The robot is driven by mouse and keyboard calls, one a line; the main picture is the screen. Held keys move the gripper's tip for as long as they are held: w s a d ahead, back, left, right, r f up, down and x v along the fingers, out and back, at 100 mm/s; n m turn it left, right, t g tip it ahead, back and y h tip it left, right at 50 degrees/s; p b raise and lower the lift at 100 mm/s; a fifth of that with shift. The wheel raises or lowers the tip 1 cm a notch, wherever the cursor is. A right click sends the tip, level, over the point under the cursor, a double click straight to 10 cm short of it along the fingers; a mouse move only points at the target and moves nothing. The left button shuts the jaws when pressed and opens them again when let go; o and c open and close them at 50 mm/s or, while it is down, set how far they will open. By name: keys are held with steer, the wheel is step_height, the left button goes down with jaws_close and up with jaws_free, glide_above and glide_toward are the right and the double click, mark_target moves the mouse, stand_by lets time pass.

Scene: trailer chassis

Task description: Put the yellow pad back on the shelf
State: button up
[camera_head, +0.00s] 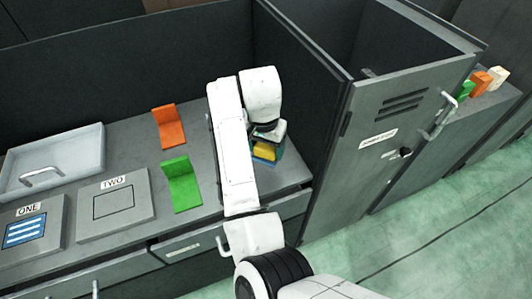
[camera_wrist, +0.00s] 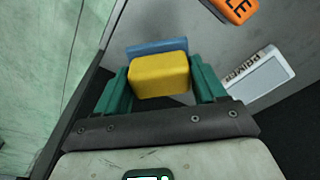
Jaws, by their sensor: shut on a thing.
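The yellow pad (camera_wrist: 160,76) is a small block between the teal fingers of my gripper (camera_wrist: 163,90) in the wrist view. The fingers sit on both its sides. In the head view the yellow pad (camera_head: 264,150) shows partly below my gripper (camera_head: 266,140), over the right end of the grey counter. A blue piece (camera_wrist: 155,47) lies right behind the pad in the wrist view; I cannot tell whether they touch. Green, orange and white blocks (camera_head: 480,83) stand in a row on a ledge at far right; I cannot tell which surface is the shelf.
The grey counter (camera_head: 145,125) holds an orange bracket (camera_head: 168,127), a green bracket (camera_head: 181,184), plates marked ONE (camera_head: 28,235) and TWO (camera_head: 112,206), and a tray (camera_head: 75,158). A tall grey cabinet (camera_head: 365,145) with a handle stands right of the counter. Green floor is open at right.

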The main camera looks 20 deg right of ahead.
mark_target(266, 147)
steer(key=w+f, duration=0.1)
steer(key=w+d+f, duration=0.1)
steer(key=f, duration=0.1)
steer(key=w+f, duration=0.1)
steer(key=shift+w+d+f, duration=0.2)
steer(key=shift+w+f, duration=0.05)
steer(key=shift+f, duration=1.65)
steer(key=shift+f, duration=0.15)
steer(key=o, duration=1)
steer(key=r, duration=0.8)
steer(key=s+a+r, duration=0.1)
steer(key=r, duration=0.3)
steer(key=shift+r, duration=0.1)
